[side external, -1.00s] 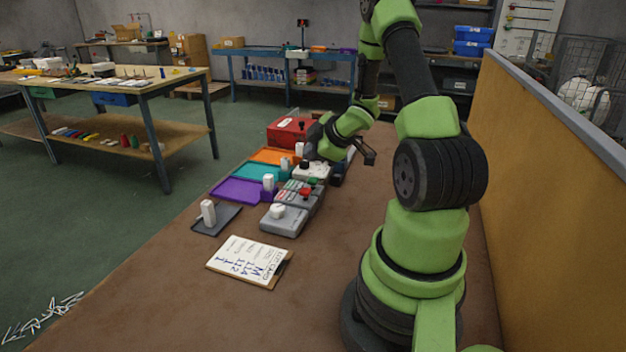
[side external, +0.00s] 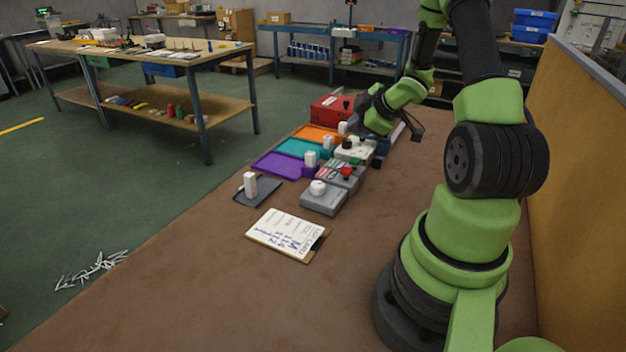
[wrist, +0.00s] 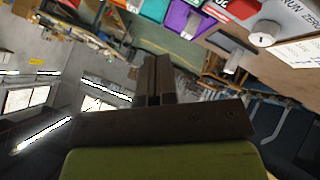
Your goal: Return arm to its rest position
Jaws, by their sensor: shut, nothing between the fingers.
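My gripper (side external: 418,132) is raised above the far end of the brown worktable (side external: 290,300), to the right of the row of trays and devices. In the wrist view my gripper (wrist: 154,78) shows its two dark fingers close together, with nothing seen between them. The arm is bent, with the green wrist near the red box (side external: 330,107). Nothing hangs from the fingers.
Dark (side external: 262,195), purple (side external: 272,163), teal (side external: 296,149) and orange (side external: 316,134) trays line the left edge with white upright pieces. A grey device (side external: 325,202) and clipboard (side external: 285,237) lie nearer. A yellow partition (side external: 580,170) stands right. The front table is clear.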

